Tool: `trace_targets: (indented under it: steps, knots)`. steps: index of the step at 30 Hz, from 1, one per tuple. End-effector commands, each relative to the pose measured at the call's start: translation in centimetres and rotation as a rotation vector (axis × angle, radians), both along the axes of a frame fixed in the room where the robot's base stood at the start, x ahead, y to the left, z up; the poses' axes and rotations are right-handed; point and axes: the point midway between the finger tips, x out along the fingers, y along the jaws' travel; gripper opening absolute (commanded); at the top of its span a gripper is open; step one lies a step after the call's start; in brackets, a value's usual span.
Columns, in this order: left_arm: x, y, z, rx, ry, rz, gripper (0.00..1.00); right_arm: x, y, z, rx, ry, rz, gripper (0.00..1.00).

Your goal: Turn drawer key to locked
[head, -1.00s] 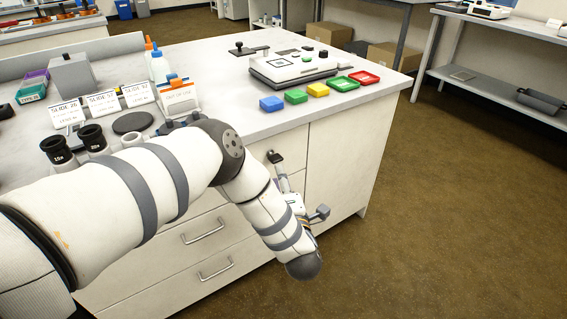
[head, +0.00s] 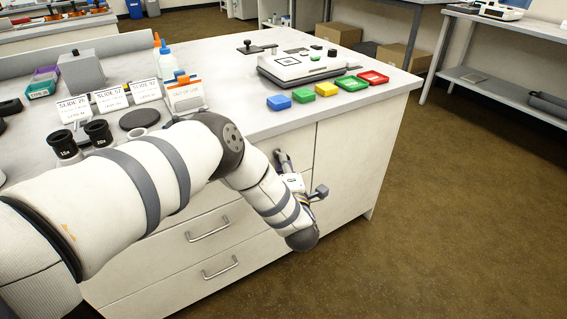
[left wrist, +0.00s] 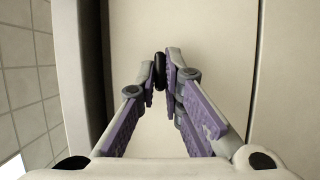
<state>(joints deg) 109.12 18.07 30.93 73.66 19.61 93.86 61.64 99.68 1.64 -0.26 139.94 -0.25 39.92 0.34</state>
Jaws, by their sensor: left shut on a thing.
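The drawer key is a small dark piece (left wrist: 160,71) at the white cabinet front in the left wrist view. It sits between the two fingertips of my left gripper (left wrist: 161,74), which is shut on it. In the head view my left gripper (head: 283,161) is at the upper part of the cabinet front, just below the worktop. The key and lock cannot be made out there, and the key's angle is unclear. My right gripper is not in view.
The white cabinet (head: 340,160) has drawers with bar handles (head: 207,229) below my left arm. Small coloured trays (head: 327,89) and a white instrument (head: 305,66) stand on the worktop above. The floor at right is clear.

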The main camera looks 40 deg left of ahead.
Motion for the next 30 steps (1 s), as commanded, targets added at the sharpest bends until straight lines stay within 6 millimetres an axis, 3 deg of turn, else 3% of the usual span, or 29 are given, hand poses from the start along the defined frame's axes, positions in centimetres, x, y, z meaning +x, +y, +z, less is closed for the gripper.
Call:
trace_targets:
  steps: [11,30]
  knots:
    - [0.1,-0.1,0.5,0.055,0.13,-0.001,0.0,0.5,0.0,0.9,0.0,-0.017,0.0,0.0]
    - [0.3,-0.2,0.7,0.282,0.682,-0.002,0.0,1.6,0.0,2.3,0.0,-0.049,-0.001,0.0]
